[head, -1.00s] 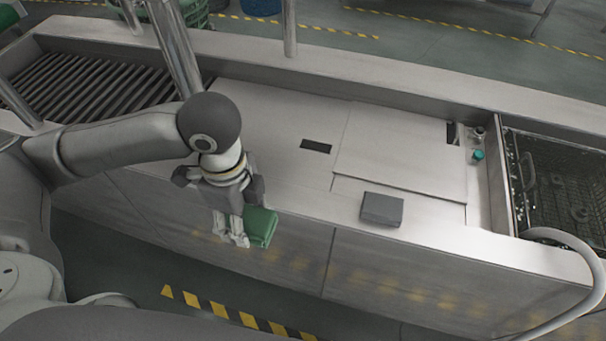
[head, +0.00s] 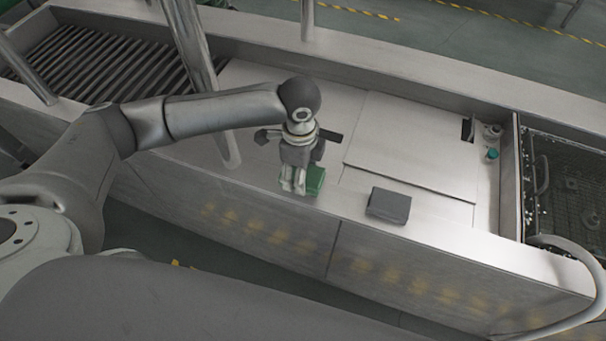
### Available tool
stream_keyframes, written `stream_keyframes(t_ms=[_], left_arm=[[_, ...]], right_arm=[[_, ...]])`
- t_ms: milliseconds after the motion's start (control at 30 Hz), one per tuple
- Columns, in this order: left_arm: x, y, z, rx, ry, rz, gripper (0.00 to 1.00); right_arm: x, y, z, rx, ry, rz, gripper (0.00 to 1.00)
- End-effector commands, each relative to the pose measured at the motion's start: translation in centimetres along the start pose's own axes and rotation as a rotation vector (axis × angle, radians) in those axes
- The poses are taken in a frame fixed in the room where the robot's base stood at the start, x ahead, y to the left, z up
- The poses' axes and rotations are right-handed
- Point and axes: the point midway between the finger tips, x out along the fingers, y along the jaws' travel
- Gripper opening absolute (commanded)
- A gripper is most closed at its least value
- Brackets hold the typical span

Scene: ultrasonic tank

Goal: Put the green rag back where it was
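The green rag (head: 316,181) is a small folded block at the fingers of my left gripper (head: 294,180). It is over the front part of the steel tank top (head: 350,205), left of a dark grey block. My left gripper points down and appears shut on the rag; the fingers hide its left side. I cannot tell whether the rag touches the top. My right gripper is not in view.
The dark grey block (head: 389,205) lies on the top near the front edge. A closed lid panel (head: 410,150) is behind it. A wire basket (head: 570,190) sits in the right-hand tank, with a hose (head: 575,255) in front. A slatted rack (head: 80,65) is at left; upright posts stand nearby.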

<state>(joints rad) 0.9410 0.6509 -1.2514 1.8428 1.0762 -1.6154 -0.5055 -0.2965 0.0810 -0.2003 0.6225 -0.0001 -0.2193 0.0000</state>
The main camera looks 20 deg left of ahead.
Motion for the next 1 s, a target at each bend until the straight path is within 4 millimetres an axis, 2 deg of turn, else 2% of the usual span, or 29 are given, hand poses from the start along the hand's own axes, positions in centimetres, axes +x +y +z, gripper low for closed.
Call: stream_keyframes(t_ms=[100,233,433,667,700,800,833,1000], left_arm=[[0.6,-0.5,-0.2,0.0,0.0,0.0,0.39],[1.5,-1.1,-0.4,0.0,-0.001,0.002,0.38],[4.0,-1.0,-0.3,0.0,0.0,0.0,0.38],[4.3,-1.0,-0.3,0.001,-0.001,-0.001,0.39],[4.3,-1.0,-0.3,0.001,-0.001,-0.001,0.63],[4.3,-1.0,-0.3,0.001,0.0,-0.001,0.76],[4.3,-1.0,-0.3,0.001,0.0,-0.001,0.79],[4.3,-1.0,-0.3,0.001,0.0,-0.001,0.79]], right_arm=[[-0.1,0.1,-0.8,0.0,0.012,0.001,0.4],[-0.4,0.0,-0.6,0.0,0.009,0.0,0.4],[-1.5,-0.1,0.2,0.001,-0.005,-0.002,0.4],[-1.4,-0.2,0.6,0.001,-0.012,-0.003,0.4],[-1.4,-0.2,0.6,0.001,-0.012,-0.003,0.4],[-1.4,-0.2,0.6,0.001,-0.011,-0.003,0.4],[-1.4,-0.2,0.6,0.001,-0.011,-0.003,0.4],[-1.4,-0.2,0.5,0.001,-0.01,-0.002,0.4]])
